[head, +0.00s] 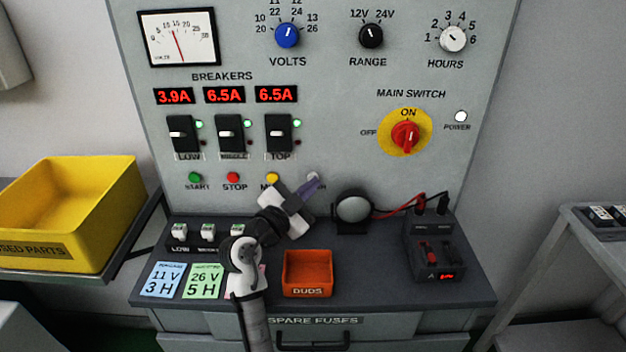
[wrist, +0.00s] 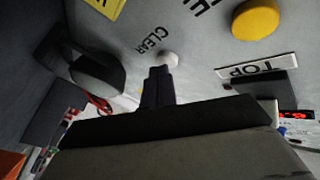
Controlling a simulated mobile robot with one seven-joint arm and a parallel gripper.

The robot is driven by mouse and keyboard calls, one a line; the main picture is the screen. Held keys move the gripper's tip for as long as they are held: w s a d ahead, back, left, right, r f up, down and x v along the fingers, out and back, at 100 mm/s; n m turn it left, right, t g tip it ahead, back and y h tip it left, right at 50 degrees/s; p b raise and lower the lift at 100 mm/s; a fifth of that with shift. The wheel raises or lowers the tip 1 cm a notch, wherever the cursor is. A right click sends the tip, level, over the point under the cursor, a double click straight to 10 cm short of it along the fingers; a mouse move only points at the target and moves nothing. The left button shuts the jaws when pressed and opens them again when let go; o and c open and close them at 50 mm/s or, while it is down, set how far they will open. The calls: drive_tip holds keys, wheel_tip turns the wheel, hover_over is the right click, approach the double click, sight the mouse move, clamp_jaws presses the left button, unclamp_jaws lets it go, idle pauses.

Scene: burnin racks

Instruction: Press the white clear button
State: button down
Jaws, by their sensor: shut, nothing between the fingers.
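The white clear button (wrist: 169,58) shows in the wrist view beside the label "CLEAR" on the grey panel. My gripper (wrist: 160,72) is shut and empty, with its fingertips at the lower edge of the button in that view. I cannot tell whether they touch it. In the head view my gripper (head: 315,184) reaches up and right to the panel, at the right end of the button row. The white button (head: 313,177) is mostly hidden there behind the fingertips.
A yellow button (head: 272,178), a red button (head: 233,177) and a green button (head: 195,177) sit to the left. A round grey device (head: 353,208) stands close to the right of my gripper. An orange duds bin (head: 307,290) sits on the shelf below.

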drive_tip(key=shift+w+d+r+b, duration=0.1)
drive_tip(key=shift+w+r+b, duration=0.1)
drive_tip(key=shift+w+b, duration=0.1)
idle(0.8)
drive_tip(key=shift+s+f, duration=0.1)
drive_tip(key=shift+s+f+b, duration=0.4)
drive_tip(key=shift+f+b, duration=0.15)
drive_tip(key=shift+b, duration=0.2)
drive_tip(key=shift+s, duration=0.15)
drive_tip(key=shift+s+f, duration=0.1)
drive_tip(key=shift+s, duration=0.05)
drive_tip(key=s+b, duration=0.1)
drive_tip(key=s, duration=0.3)
drive_tip(key=shift+s+b, duration=0.3)
drive_tip(key=shift+s, duration=0.05)
drive_tip(key=shift+r, duration=0.2)
